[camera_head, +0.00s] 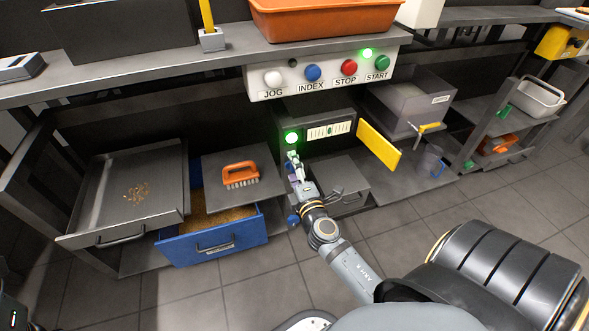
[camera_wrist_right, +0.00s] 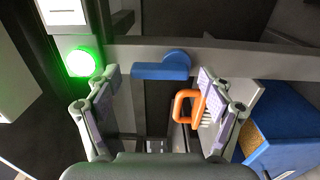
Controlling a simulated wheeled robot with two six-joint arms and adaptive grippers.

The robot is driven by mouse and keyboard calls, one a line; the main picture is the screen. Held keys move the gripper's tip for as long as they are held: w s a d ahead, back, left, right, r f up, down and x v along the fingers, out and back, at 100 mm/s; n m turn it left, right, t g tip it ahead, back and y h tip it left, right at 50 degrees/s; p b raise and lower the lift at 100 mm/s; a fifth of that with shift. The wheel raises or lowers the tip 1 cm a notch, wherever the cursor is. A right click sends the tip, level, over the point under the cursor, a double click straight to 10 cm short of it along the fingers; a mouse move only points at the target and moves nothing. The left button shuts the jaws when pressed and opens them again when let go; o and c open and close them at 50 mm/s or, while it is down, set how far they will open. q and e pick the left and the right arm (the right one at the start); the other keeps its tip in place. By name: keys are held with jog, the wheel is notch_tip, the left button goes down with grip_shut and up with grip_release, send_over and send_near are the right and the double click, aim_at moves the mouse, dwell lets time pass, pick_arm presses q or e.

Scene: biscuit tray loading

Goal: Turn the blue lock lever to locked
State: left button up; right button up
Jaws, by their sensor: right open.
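The blue lock lever (camera_wrist_right: 152,71) shows in the right wrist view, on a grey frame bar. Its round hub is at the right and its handle points left, roughly level in that picture. My right gripper (camera_wrist_right: 160,82) is open, with one finger on each side of the lever in the picture and nothing between the fingers. I cannot tell whether it touches the lever. In the head view my right gripper (camera_head: 294,163) is just below a lit green lamp (camera_head: 292,138), and the lever is hidden or too small to make out. My left gripper is not in view.
An orange brush (camera_head: 240,175) lies on a grey shelf left of my right gripper. Below are a blue drawer (camera_head: 215,247) with crumbs and an open grey drawer (camera_head: 120,235). A yellow flap (camera_head: 378,144) stands open at right. A button panel (camera_head: 330,84) hangs above.

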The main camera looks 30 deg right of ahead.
jog(key=v, duration=1.2)
